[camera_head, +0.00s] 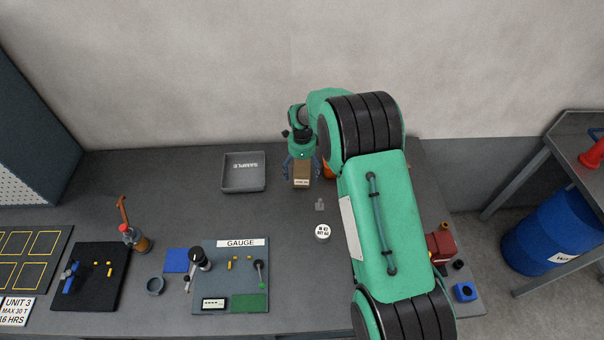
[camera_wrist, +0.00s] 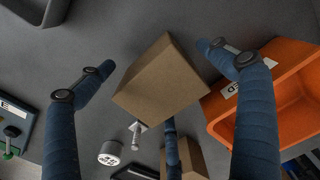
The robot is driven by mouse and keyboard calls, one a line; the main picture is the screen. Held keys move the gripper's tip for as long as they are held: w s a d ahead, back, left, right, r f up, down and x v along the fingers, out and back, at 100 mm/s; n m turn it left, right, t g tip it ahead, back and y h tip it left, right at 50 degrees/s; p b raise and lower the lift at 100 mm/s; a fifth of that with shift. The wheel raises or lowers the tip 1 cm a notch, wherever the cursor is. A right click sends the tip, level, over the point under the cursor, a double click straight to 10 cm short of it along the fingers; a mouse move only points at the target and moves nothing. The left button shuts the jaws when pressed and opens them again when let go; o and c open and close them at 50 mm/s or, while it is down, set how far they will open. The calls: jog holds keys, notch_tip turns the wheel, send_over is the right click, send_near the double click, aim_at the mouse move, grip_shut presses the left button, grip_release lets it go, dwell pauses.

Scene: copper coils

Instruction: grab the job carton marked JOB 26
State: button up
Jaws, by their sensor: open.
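A brown carton (camera_head: 302,171) stands on the bench toward the back, with a white label on its front whose writing is too small to read. In the wrist view the carton (camera_wrist: 160,82) lies between my spread fingers, with a gap on both sides. My gripper (camera_head: 301,163) is open above and around it in the head view; its fingers show in the wrist view (camera_wrist: 155,57). A second brown carton (camera_wrist: 188,158) is at the bottom of the wrist view, partly covered by a finger. No job number is legible on either.
An orange bin (camera_wrist: 285,92) stands close right of the carton in the wrist view. A grey SAMPLE tray (camera_head: 243,185) lies to the left.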

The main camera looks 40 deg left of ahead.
dwell(0.5)
jog(key=c, duration=1.6)
jog(key=shift+r, duration=5)
